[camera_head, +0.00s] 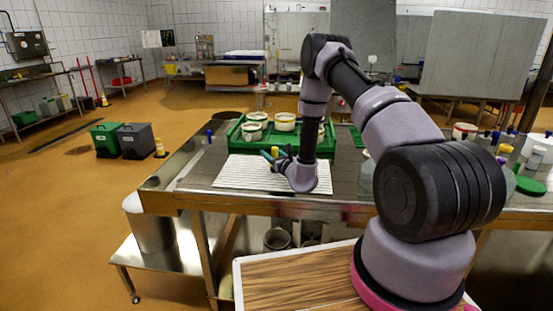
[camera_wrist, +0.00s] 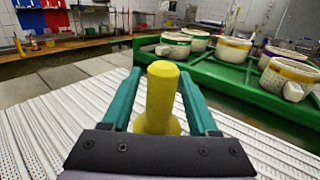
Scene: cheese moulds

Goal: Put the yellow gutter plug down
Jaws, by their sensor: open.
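The yellow gutter plug (camera_wrist: 161,98) stands upright on the white ribbed mat (camera_wrist: 45,135) in the wrist view, its wider base partly hidden by my gripper's body. My gripper (camera_wrist: 160,88) is open, with one teal finger on each side of the plug and gaps showing between them.
A green tray (camera_head: 238,142) with several white moulds, one of them (camera_head: 285,121), stands just behind the mat. A small blue-topped item (camera_head: 210,134) stands left of the tray.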

